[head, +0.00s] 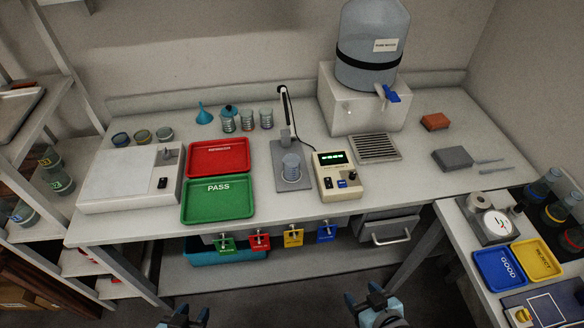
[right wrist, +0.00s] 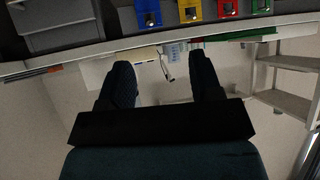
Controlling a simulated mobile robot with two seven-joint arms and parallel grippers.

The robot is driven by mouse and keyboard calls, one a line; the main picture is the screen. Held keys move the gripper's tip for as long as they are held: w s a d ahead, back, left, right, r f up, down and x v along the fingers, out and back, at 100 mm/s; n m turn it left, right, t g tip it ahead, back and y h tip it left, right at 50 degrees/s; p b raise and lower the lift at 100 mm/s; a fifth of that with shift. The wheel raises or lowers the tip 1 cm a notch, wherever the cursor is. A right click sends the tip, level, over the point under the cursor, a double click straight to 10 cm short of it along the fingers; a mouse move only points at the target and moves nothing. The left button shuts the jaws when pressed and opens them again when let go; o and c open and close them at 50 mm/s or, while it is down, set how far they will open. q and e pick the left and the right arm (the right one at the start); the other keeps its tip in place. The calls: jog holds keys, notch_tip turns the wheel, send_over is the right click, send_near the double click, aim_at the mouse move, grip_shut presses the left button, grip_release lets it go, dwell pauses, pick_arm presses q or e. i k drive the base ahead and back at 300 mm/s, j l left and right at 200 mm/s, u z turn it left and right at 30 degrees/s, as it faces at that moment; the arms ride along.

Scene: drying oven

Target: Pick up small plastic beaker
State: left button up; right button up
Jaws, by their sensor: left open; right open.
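A small, pale, see-through beaker (head: 291,166) stands upright on the grey base plate of a stand (head: 280,184) in the middle of the table. It looks like the small plastic beaker, though its material is hard to tell. My left gripper (head: 185,316) is open and empty at the bottom edge of the head view, in front of the table and well apart from the beaker. My right gripper (head: 372,298) is open and empty, also in front of the table. Its two fingers show spread in the right wrist view (right wrist: 160,72) with nothing between them.
A meter box (head: 340,176) stands right of the beaker; red (head: 218,146) and green (head: 218,212) trays lie left. Several jars (head: 247,121) stand behind. A water dispenser (head: 362,104) is at the back. Coloured tags (head: 293,238) hang below the table edge.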

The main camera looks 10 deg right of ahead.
aim_at(291, 162)
jog(key=j, duration=1.35)
jog(key=i+j+z, duration=0.1)
jog(key=j, duration=1.25)
jog(key=l, duration=0.7)
